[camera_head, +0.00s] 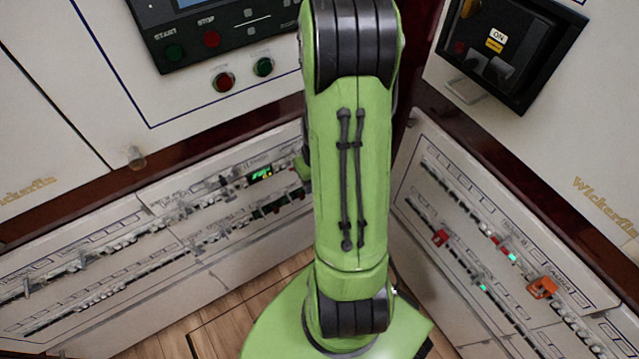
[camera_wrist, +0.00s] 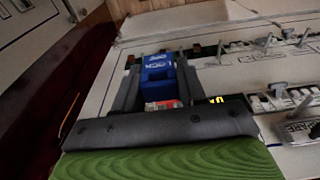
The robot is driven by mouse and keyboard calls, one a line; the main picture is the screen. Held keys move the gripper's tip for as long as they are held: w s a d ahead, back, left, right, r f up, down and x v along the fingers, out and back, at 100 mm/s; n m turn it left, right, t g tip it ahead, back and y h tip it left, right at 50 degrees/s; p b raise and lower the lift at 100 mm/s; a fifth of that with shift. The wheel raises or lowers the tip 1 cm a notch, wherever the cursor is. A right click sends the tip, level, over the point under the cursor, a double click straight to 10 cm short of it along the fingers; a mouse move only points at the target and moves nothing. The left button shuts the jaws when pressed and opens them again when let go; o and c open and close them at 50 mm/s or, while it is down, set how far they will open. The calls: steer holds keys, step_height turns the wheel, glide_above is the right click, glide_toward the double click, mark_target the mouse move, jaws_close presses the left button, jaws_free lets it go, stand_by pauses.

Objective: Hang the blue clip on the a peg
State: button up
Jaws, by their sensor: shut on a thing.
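The blue clip (camera_wrist: 157,68) is a small block with white lettering, seen in the wrist view. My gripper (camera_wrist: 159,80) is shut on it, with one dark finger on each side. A red and white patch shows just below the blue part, between the fingers. Thin grey pegs stand out from the pale panel to the right of the gripper: one close beside the right finger (camera_wrist: 220,50) and others farther right (camera_wrist: 268,42) (camera_wrist: 303,38). I cannot tell which one is the a peg, nor whether the clip touches any peg. In the head view my arm hides the gripper and clip.
Breaker rows run along the left panel (camera_head: 150,235) and the right panel (camera_head: 500,235), with pegs on the left one. A red clip (camera_head: 440,237) and an orange clip (camera_head: 541,287) sit on the right panel. A start/stop control box (camera_head: 215,40) is above left.

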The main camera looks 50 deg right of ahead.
steer(key=shift+w+d, duration=0.25)
steer(key=shift+w, duration=0.7)
steer(key=shift+w+d, duration=0.25)
steer(key=shift+w, duration=0.65)
steer(key=shift+w+d+p, duration=0.2)
steer(key=shift+w+d, duration=0.05)
steer(key=shift+w, duration=0.6)
steer(key=shift+w+d+p, duration=0.2)
steer(key=shift+w+d, duration=0.05)
steer(key=shift+w, duration=0.55)
steer(key=o, duration=1.1)
steer(key=r+p, duration=0.1)
steer(key=r, duration=0.4)
steer(key=s+r+p, duration=0.1)
steer(key=r+p, duration=0.1)
steer(key=r, duration=0.3)
steer(key=s+r+p, duration=0.1)
steer(key=r+p, duration=0.1)
steer(key=r, duration=0.3)
steer(key=shift+a+r, duration=0.3)
steer(key=shift+r, duration=0.05)
steer(key=shift+c, duration=0.2)
